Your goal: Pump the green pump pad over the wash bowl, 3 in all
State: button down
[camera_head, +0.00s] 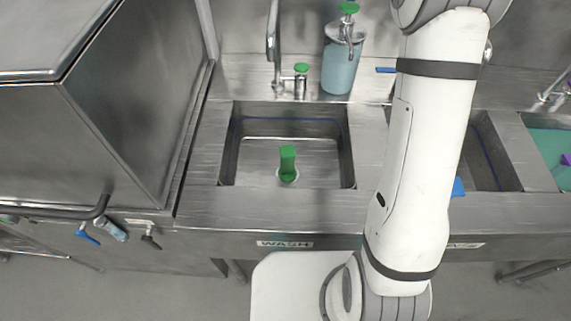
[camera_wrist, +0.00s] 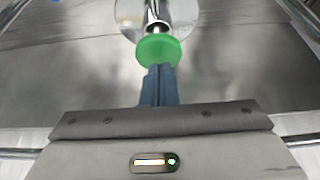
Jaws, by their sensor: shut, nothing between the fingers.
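The green pump pad (camera_head: 349,7) tops a clear bottle of blue liquid (camera_head: 340,68) standing upright behind the wash bowl, at its back right. In the wrist view the pad (camera_wrist: 158,50) is a green disc, with its metal spout and a round pale lid beyond it. My gripper (camera_wrist: 160,72) is shut and empty, its blue-grey fingertips overlapping the pad's near edge in the picture. I cannot tell if they touch it. The wash bowl (camera_head: 230,160) is a steel sink above a WASH label. My gripper is outside the head view.
A green-knobbed tap (camera_head: 301,68) and a tall faucet (camera_head: 273,40) stand behind the wash bowl. A green upright piece (camera_head: 288,165) stands inside it. A large steel box-like machine (camera_head: 130,110) fills the left. My arm crosses in front of a second sink (camera_head: 500,150).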

aim_at(350, 6)
jog(key=shift+f+b, duration=0.95)
jog(key=shift+f, duration=0.7)
jog(key=shift+r, duration=0.15)
jog(key=shift+r+p, duration=1.65)
jog(key=shift+r, duration=0.1)
jog(key=shift+f, duration=0.2)
